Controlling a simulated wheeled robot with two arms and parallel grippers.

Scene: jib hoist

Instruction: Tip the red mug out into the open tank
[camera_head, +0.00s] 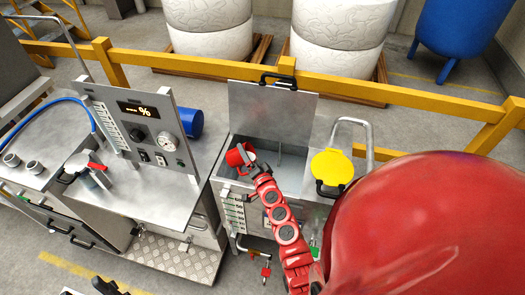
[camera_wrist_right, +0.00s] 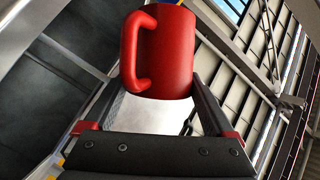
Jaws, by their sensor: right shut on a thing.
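The red mug (camera_head: 235,157) is over the left part of the open tank (camera_head: 290,165) in the head view, near its left rim. It looks tilted; its contents cannot be made out. My right gripper (camera_head: 254,166) is shut on the mug, reaching it from the front right. In the right wrist view the mug (camera_wrist_right: 167,55) sits between the fingers of the gripper (camera_wrist_right: 160,100), with its handle on the left. The tank's lid (camera_head: 270,112) stands upright at the back. Dark pieces at the bottom left edge may be my left gripper (camera_head: 105,287); its jaws cannot be made out.
A yellow round lid (camera_head: 332,167) and a metal rail stand right of the tank. A control panel (camera_head: 137,128) on a steel bench is left. A yellow barrier (camera_head: 330,88) runs behind. A large red rounded surface blocks the lower right.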

